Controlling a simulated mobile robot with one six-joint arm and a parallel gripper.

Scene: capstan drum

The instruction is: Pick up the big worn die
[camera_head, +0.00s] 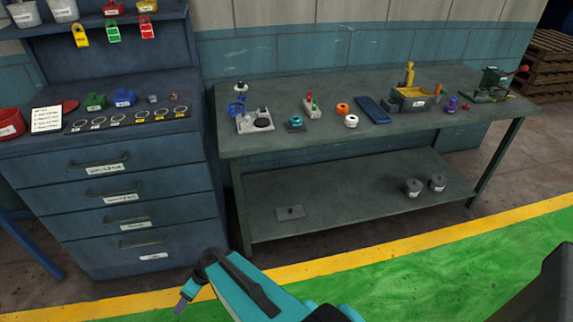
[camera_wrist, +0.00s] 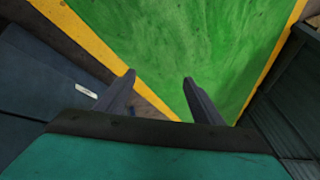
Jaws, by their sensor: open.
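I cannot tell for sure which thing is the big worn die; no label on one is readable. Two grey round pieces, a left one (camera_head: 413,187) and a right one (camera_head: 437,182), sit on the workbench's lower shelf at the right. Two small greyish pieces (camera_head: 152,98) lie on the blue cabinet. My gripper (camera_wrist: 159,80) is open and empty, over the floor in front of the cabinet, well away from these pieces.
The blue drawer cabinet (camera_head: 110,190) stands left of the workbench (camera_head: 300,85). A flat plate (camera_head: 290,212) lies on the lower shelf, whose middle is clear. Coloured padlocks hang above the cabinet. Green floor (camera_head: 420,265) with a yellow border is open in front.

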